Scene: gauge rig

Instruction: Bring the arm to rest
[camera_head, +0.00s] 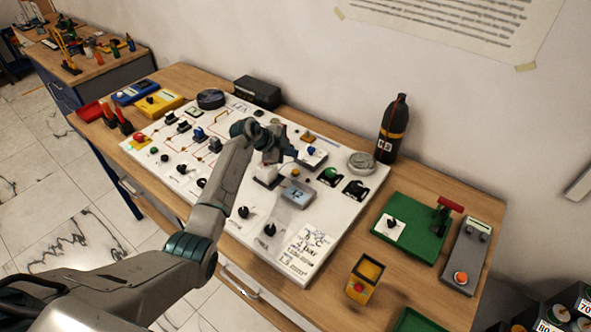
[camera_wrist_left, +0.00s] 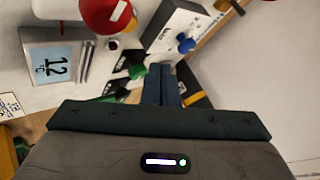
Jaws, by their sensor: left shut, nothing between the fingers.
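My left arm reaches in from the left in the camera_head view, and its gripper (camera_head: 287,150) hangs over the upper middle of the white panel (camera_head: 215,235). In the wrist view the two fingers (camera_wrist_left: 162,82) lie together, shut with nothing between them. They point toward a grey box with a blue knob (camera_wrist_left: 186,43). Whether the fingertips touch anything on the panel I cannot tell. My right gripper is not in view.
The panel carries several switches and black knobs, a small display (camera_head: 298,195) and a round gauge (camera_head: 361,162). A dark bottle (camera_head: 394,130) stands behind it. A green board (camera_head: 410,229) and a yellow box (camera_head: 365,279) are at right. Bare wood shows between them.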

